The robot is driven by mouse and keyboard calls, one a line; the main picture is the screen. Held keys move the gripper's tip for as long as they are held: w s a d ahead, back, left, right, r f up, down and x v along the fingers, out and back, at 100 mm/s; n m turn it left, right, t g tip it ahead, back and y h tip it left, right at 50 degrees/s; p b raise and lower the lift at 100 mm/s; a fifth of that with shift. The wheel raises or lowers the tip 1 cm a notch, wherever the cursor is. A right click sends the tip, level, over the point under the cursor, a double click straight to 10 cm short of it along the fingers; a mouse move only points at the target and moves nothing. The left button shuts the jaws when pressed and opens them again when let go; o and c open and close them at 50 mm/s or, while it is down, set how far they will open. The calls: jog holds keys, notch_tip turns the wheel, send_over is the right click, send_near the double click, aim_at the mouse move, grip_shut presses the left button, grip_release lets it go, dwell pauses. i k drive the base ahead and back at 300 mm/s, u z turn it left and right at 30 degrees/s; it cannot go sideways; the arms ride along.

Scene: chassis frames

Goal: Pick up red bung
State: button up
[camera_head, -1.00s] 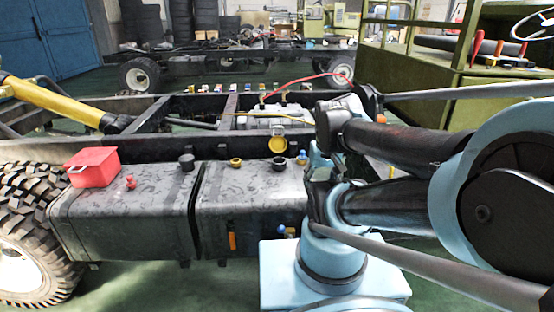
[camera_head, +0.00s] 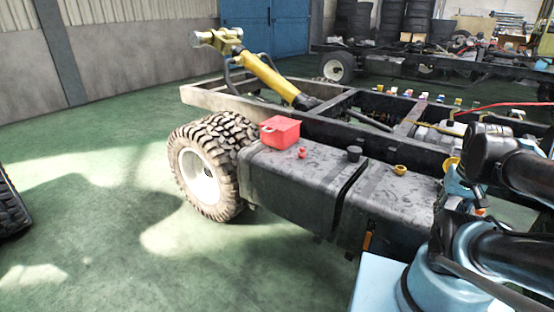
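The red bung (camera_head: 302,153) is a small red plug standing on top of the dark grey tank (camera_head: 285,185), just right of and in front of a red box. My arm is at the right edge of the head view, folded, well to the right of the bung. I cannot make out my gripper's fingers in this view. Nothing covers the bung.
The red box (camera_head: 280,132) with a handle sits on the tank's left end. A black cap (camera_head: 354,154) and a yellow ring-like cap (camera_head: 399,170) stand farther right. A large tyre (camera_head: 207,165) is at the tank's left. Green floor (camera_head: 130,220) is open at left.

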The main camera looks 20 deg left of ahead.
aim_at(302, 154)
jog(key=u, duration=1.15)
jog(key=k, duration=1)
jog(key=u, duration=0.85)
jog(key=i, duration=1.45)
jog(key=z, duration=0.8)
